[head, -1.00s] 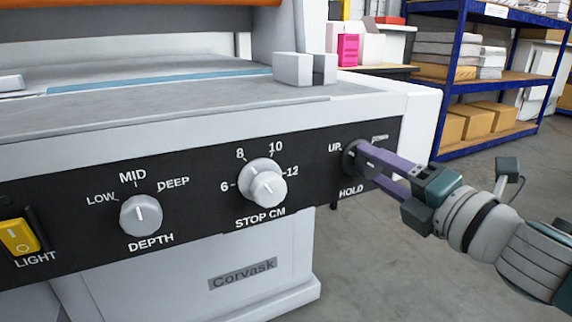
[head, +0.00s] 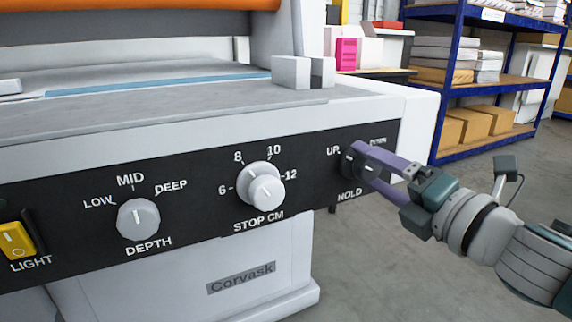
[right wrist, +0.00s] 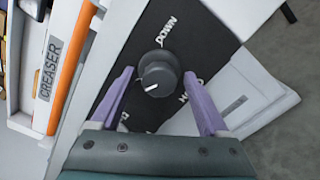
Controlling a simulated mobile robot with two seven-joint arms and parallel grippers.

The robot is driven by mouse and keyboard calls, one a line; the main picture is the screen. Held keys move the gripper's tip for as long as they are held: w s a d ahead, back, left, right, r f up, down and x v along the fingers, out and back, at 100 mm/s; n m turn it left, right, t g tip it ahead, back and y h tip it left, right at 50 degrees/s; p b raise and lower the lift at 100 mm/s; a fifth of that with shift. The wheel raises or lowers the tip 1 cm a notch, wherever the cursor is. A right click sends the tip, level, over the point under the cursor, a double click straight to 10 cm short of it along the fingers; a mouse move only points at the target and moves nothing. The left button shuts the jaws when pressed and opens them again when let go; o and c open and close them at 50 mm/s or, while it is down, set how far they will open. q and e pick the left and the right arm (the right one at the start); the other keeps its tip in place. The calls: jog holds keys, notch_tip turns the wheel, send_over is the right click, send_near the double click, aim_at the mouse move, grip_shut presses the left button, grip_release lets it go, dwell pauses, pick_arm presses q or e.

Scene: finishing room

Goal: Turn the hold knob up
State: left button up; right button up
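The hold knob (head: 350,161) is a dark round knob at the right end of the black control panel, with UP and DOWN labels above it and HOLD below. My right gripper (head: 363,162) reaches it from the right, its purple fingers on either side of the knob. In the right wrist view, the knob (right wrist: 159,76) sits between the open fingertips (right wrist: 160,79), with a gap visible on each side. The left gripper is out of view.
The panel (head: 305,190) also carries the stop knob (head: 262,186), the depth knob (head: 138,218) and a yellow light switch (head: 16,240). A blue shelf rack (head: 447,85) stands behind at the right. Grey floor lies clear right of the machine.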

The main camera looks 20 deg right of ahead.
jog(key=s, duration=1)
jog(key=shift+d+p, duration=0.35)
jog(key=shift+p, duration=0.05)
notch_tip(320, 180, up, 14)
jog(key=s+d+f+m+g+h+p, duration=0.15)
jog(key=m+g+h+p, duration=0.3)
jog(key=m+p, duration=1)
jog(key=s+a+r+m+g+y+p, duration=0.4)
jog(key=s+a+r+m+g+p, duration=0.5)
jog(key=s+a+r+p, duration=0.85)
jog(key=w+d+r+p, duration=0.1)
jog(key=d+r+p, duration=0.1)
jog(key=r+p, duration=1.3)
jog(key=w+d+r+p, duration=0.1)
jog(key=d+r+p, duration=0.2)
jog(key=r+p, duration=1.3)
jog(key=g+p, duration=0.1)
jog(key=p, duration=0.6)
jog(key=shift+w+r+n+p, duration=0.2)
jog(key=shift+n+p, duration=0.15)
